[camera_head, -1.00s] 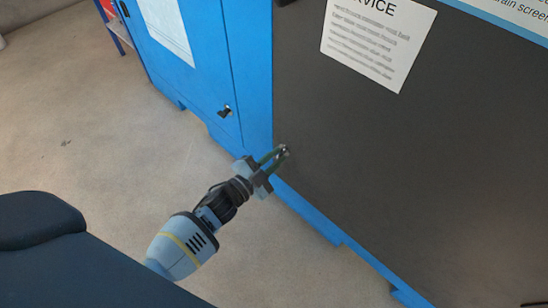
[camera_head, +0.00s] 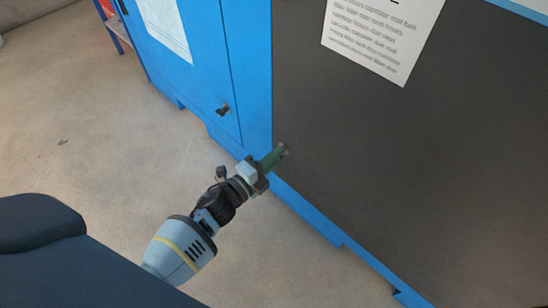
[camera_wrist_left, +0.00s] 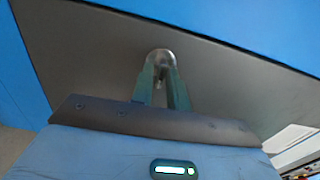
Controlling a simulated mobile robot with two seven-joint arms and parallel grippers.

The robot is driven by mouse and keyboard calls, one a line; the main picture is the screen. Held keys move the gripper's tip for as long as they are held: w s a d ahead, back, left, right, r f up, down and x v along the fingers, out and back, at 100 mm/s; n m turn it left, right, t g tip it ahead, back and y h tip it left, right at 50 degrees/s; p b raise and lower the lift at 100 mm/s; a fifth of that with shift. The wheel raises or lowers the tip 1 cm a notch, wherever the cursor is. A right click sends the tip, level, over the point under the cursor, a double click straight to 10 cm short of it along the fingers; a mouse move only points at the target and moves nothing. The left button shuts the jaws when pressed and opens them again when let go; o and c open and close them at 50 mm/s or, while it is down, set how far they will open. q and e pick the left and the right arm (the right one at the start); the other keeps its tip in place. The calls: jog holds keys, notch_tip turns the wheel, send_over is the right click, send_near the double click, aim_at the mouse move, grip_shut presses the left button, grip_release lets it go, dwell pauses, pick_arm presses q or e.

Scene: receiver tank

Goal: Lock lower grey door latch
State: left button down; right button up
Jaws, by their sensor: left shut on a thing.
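The lower grey door latch is a small round metal knob, seen in the left wrist view (camera_wrist_left: 161,58) on the dark grey door (camera_wrist_left: 100,50). My left gripper (camera_head: 280,151) is at the lower left edge of the grey door (camera_head: 400,150) in the head view. Its two green fingers (camera_wrist_left: 161,75) are shut on the latch, with the tips at its sides in the wrist view. The fingers hide most of the latch in the head view. My right gripper is not in view.
A blue cabinet door (camera_head: 185,60) with a small black latch (camera_head: 223,110) stands to the left of the grey door. A white printed sheet (camera_head: 380,35) is on the grey door. A blue frame rail (camera_head: 310,215) runs below it. The concrete floor (camera_head: 100,130) at left is clear.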

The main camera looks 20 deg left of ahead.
pick_arm(q)
jog(key=shift+m, duration=0.3)
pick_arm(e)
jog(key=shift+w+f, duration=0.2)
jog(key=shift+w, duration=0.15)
pick_arm(q)
jog(key=c, duration=1.5)
grip_release()
jog(key=shift+c, duration=0.2)
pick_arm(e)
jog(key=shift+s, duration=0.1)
pick_arm(q)
jog(key=shift+s, duration=0.1)
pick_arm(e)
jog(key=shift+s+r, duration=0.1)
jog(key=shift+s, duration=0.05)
